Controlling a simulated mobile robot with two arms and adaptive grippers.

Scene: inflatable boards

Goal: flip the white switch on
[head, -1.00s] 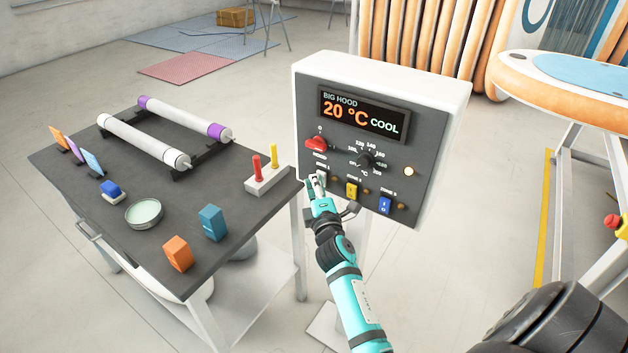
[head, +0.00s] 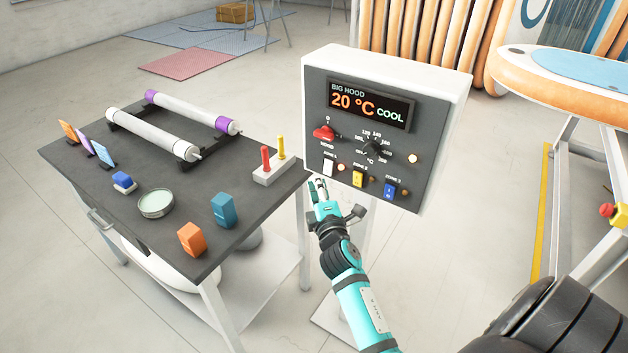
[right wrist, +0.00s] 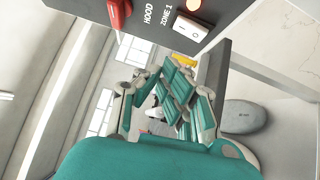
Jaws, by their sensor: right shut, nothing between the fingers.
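The white switch (head: 328,168) is the leftmost of three rocker switches low on the grey front of the control box (head: 435,150). In the right wrist view the white switch (right wrist: 191,28) shows the marks I and O beside the label ZONE 1. An orange lamp (right wrist: 194,5) next to it glows. My right gripper (head: 319,186) is shut and empty, just below and left of the white switch, apart from it. Its closed fingers (right wrist: 175,95) also show in the right wrist view. My left gripper is out of view.
A red knob (head: 323,132), a black dial (head: 373,147), a yellow switch (head: 358,179) and a blue switch (head: 390,190) are close by on the panel. The dark table (head: 95,190) with rollers and blocks stands left of my right arm.

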